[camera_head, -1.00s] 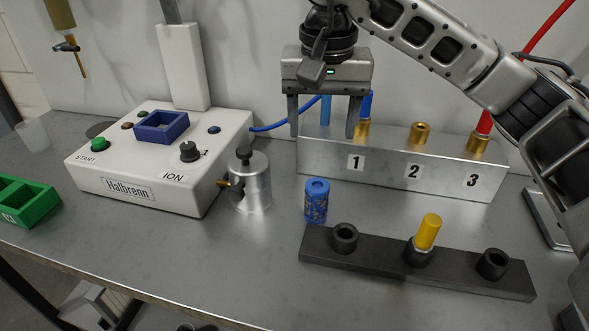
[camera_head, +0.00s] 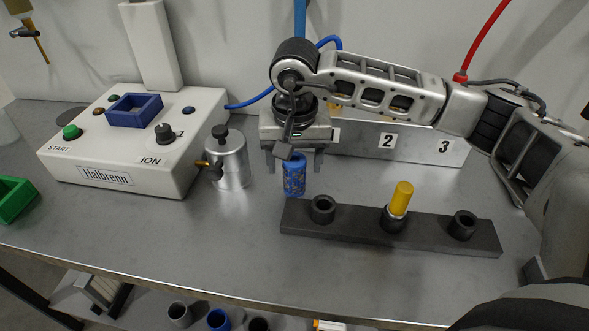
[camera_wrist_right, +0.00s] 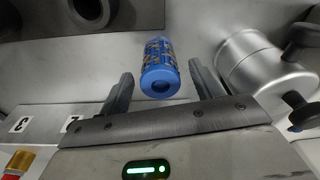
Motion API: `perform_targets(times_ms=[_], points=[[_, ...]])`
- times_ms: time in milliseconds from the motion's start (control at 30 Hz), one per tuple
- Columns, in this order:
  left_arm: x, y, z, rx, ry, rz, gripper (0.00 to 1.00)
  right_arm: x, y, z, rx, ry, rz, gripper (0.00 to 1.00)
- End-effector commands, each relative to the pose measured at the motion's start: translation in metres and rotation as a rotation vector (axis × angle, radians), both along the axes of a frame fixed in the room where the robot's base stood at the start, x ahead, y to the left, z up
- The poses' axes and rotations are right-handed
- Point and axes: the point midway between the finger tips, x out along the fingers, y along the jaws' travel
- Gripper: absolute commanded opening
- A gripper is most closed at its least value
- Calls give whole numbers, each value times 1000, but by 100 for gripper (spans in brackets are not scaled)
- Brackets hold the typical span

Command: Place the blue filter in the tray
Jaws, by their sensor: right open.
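The blue filter (camera_head: 294,178), a patterned blue cylinder with a hole in its end, stands upright on the metal table behind the dark rack. My right gripper (camera_head: 293,166) is open, with its fingers just above and to either side of the filter's top. In the right wrist view the filter (camera_wrist_right: 158,62) lies between and beyond the open fingertips (camera_wrist_right: 160,72), with no clear contact. A blue square open tray (camera_head: 151,107) sits on the white Halbrenn box. A green compartmented tray (camera_head: 13,203) is cut off at the left edge. My left gripper is not in view.
A dark rack (camera_head: 360,236) with a yellow-topped piece (camera_head: 402,198) stands in front of the filter. A silver canister (camera_head: 231,166) stands to its left. The front left table is clear.

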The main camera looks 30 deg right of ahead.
Motion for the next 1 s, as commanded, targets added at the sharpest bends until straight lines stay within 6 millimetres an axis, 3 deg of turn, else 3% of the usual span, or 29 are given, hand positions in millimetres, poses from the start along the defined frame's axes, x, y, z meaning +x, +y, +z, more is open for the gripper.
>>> perform_targets(times_ms=[133, 400, 567, 600, 667, 1000], points=[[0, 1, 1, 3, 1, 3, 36, 2, -1, -15, 0, 1, 0, 65], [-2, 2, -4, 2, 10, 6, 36, 3, -1, -19, 0, -1, 0, 65], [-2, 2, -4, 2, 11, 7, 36, 3, -1, -18, 0, -1, 0, 20], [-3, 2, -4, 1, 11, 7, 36, 3, -1, -18, 0, -1, 0, 16], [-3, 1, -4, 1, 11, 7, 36, 3, -1, -18, 0, -1, 0, 12], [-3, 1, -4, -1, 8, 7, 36, 3, -1, -13, 0, -3, 0, 12]])
